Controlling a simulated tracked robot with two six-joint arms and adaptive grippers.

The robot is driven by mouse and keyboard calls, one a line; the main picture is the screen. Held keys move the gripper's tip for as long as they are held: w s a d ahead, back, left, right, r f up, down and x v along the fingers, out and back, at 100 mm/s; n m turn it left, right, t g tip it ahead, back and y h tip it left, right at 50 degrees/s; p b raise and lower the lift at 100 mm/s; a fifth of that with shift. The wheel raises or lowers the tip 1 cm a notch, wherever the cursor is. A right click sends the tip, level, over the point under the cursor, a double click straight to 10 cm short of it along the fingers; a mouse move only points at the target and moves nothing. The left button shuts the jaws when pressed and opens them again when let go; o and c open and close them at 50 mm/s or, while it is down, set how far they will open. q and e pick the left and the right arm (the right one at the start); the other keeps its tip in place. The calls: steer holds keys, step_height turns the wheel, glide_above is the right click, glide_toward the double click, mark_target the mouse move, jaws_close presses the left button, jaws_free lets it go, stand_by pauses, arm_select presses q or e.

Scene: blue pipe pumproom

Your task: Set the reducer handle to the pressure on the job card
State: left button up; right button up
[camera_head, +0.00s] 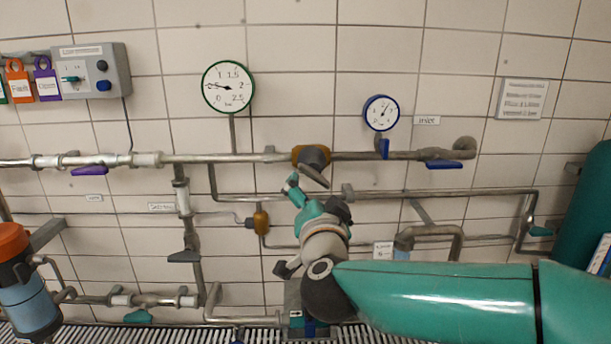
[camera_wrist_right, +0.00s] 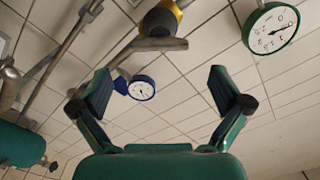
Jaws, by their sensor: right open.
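The reducer has a brass body (camera_head: 312,153) on the upper pipe, and its grey handle (camera_head: 315,176) slants down to the right. In the right wrist view the handle (camera_wrist_right: 158,44) lies across the brass body (camera_wrist_right: 161,17). My right gripper (camera_head: 302,192) is just below the handle; its open, empty fingers (camera_wrist_right: 165,85) show in the wrist view, apart from the handle. The green-rimmed gauge (camera_head: 228,87) has its needle near 0.5 bar. A white card (camera_head: 522,98) hangs at the right; its text is too small to read. My left gripper is out of view.
A blue-rimmed gauge (camera_head: 381,113) stands right of the reducer. Purple (camera_head: 89,171) and blue (camera_head: 444,165) valve levers hang from the upper pipe. A smaller brass fitting (camera_head: 261,222) and lower pipes lie near my right arm. A grey control box (camera_head: 92,72) is at upper left.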

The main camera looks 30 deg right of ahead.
mark_target(314, 179)
steer(key=p+x, duration=0.1)
steer(key=x, duration=0.7)
steer(key=shift+w+d+p, duration=0.1)
steer(key=shift+w+p, duration=0.2)
steer(key=shift+p, duration=0.1)
